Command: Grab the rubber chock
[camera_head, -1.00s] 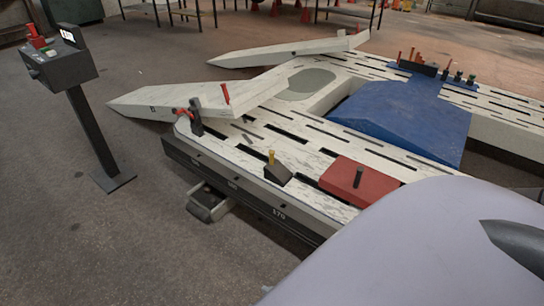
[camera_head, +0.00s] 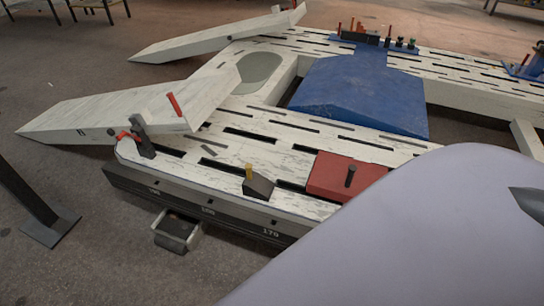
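A small dark wedge with a yellow upright peg, which looks like the rubber chock (camera_head: 259,187), sits on the near edge of the white slotted bench deck (camera_head: 225,168). It stands left of a red block (camera_head: 335,172) with a black peg, with a gap between them. Its near and top faces are in plain view. Neither of my grippers is in view.
A large smooth pale surface covers the lower right and hides part of the deck. A blue ramp-shaped cover (camera_head: 360,95) lies behind the red block. A dark post base (camera_head: 50,226) stands on the floor at left.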

